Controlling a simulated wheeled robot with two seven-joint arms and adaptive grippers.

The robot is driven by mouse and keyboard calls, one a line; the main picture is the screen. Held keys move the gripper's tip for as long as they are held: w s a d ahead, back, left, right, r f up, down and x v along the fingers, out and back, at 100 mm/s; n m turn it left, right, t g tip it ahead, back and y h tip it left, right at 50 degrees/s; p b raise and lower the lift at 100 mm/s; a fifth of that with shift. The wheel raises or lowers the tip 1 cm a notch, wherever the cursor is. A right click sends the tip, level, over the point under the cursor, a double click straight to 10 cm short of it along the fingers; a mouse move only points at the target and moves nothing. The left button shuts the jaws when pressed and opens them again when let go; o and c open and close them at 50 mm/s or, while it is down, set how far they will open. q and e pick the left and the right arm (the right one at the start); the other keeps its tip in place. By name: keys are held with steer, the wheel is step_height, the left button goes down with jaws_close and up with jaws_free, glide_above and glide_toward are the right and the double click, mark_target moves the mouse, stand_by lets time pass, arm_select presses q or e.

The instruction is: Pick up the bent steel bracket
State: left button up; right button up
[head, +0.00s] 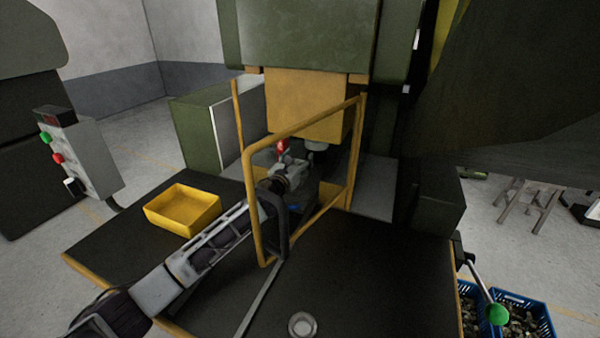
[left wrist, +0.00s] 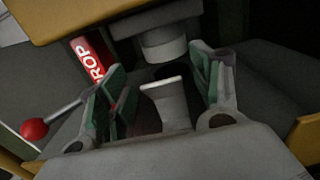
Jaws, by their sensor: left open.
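The bent steel bracket (left wrist: 166,98) shows in the left wrist view as a pale, angled piece between my left gripper's two fingers, under the press ram. My left gripper (left wrist: 162,82) is open, with green pads on either side of the bracket. A gap shows on each side, so the fingers do not look closed on it. In the head view my left gripper (head: 293,168) reaches through the yellow guard frame into the press opening. There I cannot make out the bracket behind the gripper and frame. My right gripper is in neither view.
The yellow guard frame (head: 250,200) stands around my left arm. The press ram (left wrist: 165,45) hangs just beyond the fingers. A red-knobbed lever (left wrist: 35,128) and a red-labelled part (left wrist: 90,58) are at left. A yellow tray (head: 168,222) sits on the dark table (head: 350,285).

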arm_select(q)
steer(key=shift+w+d, duration=0.1)
steer(key=shift+w, duration=0.25)
stand_by(0.3)
jaws_close()
